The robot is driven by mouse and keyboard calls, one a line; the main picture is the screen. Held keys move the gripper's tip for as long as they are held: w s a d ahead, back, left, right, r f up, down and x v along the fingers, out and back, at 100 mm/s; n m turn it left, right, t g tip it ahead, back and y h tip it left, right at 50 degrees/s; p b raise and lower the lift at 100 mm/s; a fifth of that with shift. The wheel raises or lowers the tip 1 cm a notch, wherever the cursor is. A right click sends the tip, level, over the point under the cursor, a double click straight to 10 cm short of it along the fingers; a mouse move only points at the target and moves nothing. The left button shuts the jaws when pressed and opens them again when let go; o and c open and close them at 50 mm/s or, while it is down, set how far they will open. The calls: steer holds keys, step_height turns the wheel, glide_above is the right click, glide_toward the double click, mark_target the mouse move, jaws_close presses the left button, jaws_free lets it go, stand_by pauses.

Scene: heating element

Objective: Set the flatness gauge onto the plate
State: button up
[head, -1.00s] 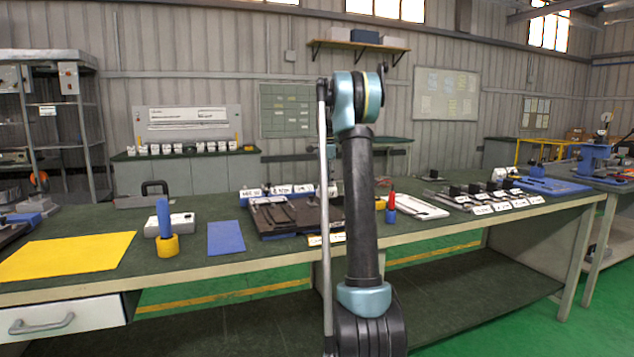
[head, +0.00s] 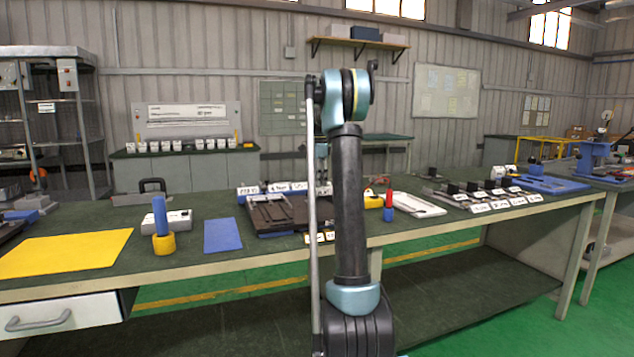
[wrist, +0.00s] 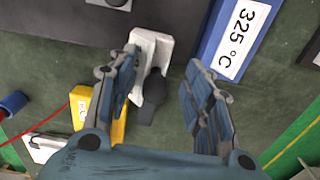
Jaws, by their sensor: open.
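My gripper (wrist: 160,68) is open, with one finger on each side of this piece. I cannot tell whether either finger touches it. A dark flat slab (wrist: 60,18), possibly the plate, fills the top left of the wrist view. A dark plate-like assembly (head: 283,213) sits on the bench in the head view. My arm hides the gripper and the gauge there.
A blue block labelled 325 °C (wrist: 233,40) lies right of my fingers. A yellow labelled block (wrist: 97,112) lies by the left finger. On the green bench (head: 190,255) stand a red-and-blue piece (head: 389,205), a blue sheet (head: 223,235) and a yellow sheet (head: 65,252).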

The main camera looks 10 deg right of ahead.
steer(key=shift+s+d+r, duration=0.1)
stand_by(0.5)
step_height(320, 180, up, 12)
stand_by(0.5)
steer(key=s+a+f+n, duration=0.2)
steer(key=s+f+n, duration=0.1)
steer(key=s, duration=0.7)
steer(key=s+a+f+n+t, duration=0.1)
steer(key=s+a+f+n, duration=0.15)
steer(key=s, duration=0.75)
steer(key=s+a+f+n, duration=0.1)
steer(key=s+f+n, duration=0.15)
steer(key=s, duration=0.65)
steer(key=s+a+f+n+t, duration=0.1)
steer(key=s+f+n, duration=0.7)
steer(key=s+f, duration=1.6)
steer(key=shift+s+a+f, duration=0.25)
steer(key=shift+s+a, duration=0.25)
steer(key=shift+a, duration=0.15)
